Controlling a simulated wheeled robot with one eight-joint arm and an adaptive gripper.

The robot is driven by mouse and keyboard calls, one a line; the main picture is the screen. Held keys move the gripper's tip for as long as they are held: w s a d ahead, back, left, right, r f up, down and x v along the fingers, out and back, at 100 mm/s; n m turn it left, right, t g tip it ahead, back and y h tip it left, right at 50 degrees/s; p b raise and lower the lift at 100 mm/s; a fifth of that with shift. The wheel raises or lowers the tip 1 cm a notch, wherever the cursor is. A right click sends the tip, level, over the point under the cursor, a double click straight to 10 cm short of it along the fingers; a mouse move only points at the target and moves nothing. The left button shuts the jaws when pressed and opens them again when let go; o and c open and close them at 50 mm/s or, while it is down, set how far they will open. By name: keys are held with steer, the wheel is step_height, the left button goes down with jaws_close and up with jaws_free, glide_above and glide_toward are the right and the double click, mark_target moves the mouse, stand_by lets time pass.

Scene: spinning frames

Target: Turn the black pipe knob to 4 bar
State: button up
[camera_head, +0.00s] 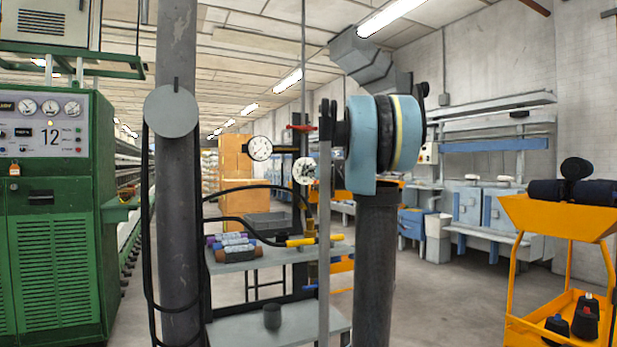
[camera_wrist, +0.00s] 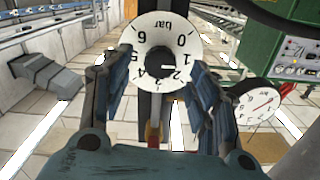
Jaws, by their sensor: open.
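A white round dial (camera_wrist: 177,25) marked "bar" with numerals 0 to 6 fills the upper middle of the wrist view, upside down. The dial is mounted on a dark upright pipe (camera_wrist: 150,105). My gripper (camera_wrist: 160,67) is open, with a finger on each side of the dial; contact is hard to tell. In the head view a white dial (camera_head: 304,171) sits left of my blue wrist, and the fingers are not clear.
A second gauge (camera_head: 260,148) stands left of the dial; it also shows in the wrist view (camera_wrist: 258,105). A red valve handle (camera_head: 300,127) is above. A shelf cart (camera_head: 240,262) stands below, a green machine (camera_head: 50,230) at left, a yellow cart (camera_head: 560,222) at right.

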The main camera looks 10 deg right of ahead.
mark_target(307, 171)
steer(key=shift+x, duration=2.2)
steer(key=c, duration=1.1)
